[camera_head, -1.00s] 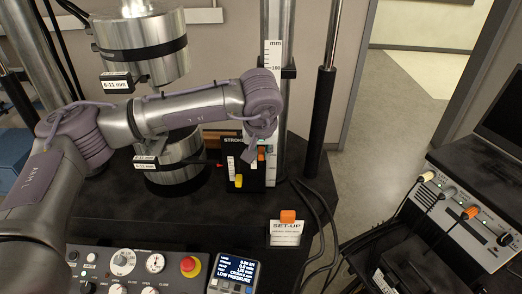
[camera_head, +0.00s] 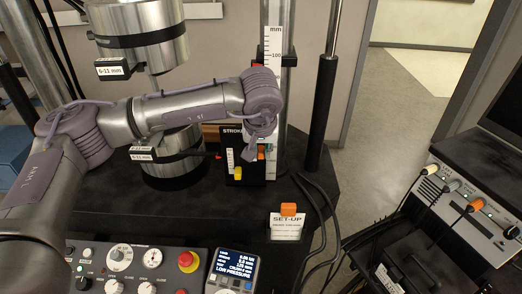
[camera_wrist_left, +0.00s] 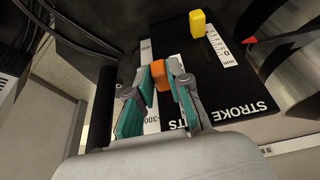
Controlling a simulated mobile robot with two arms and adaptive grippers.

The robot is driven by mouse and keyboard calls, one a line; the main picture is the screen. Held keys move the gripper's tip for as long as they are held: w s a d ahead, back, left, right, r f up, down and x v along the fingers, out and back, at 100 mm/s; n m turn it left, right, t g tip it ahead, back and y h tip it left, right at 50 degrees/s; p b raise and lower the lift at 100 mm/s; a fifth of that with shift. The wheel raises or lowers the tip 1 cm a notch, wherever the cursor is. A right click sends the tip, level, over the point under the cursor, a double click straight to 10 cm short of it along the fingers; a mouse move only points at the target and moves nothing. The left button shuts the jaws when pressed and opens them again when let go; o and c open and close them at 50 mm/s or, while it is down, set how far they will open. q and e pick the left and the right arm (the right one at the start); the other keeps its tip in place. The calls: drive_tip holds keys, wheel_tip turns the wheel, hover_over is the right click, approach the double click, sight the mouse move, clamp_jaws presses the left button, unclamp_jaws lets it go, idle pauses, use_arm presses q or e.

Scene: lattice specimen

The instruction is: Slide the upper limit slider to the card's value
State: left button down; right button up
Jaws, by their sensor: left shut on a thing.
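In the head view the orange slider (camera_head: 261,153) shows just under my left gripper (camera_head: 262,143), and my wrist hides part of the panel. My right gripper is not in view.
A tall mm ruler (camera_head: 274,80) rises behind the panel. A metal test cylinder (camera_head: 173,160) stands to its left, with a red pointer (camera_wrist_left: 249,40) near the panel. A control console (camera_head: 125,270) and display (camera_head: 234,270) are in front. Black cables run right of the card.

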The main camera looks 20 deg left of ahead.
use_arm(q)
drive_tip(key=shift+b, duration=0.3)
idle(0.5)
drive_tip(key=c, duration=1)
unclamp_jaws()
drive_tip(key=p+v, duration=0.2)
drive_tip(key=v, duration=0.4)
drive_tip(key=shift+s, duration=0.1)
drive_tip(key=v, duration=1.2)
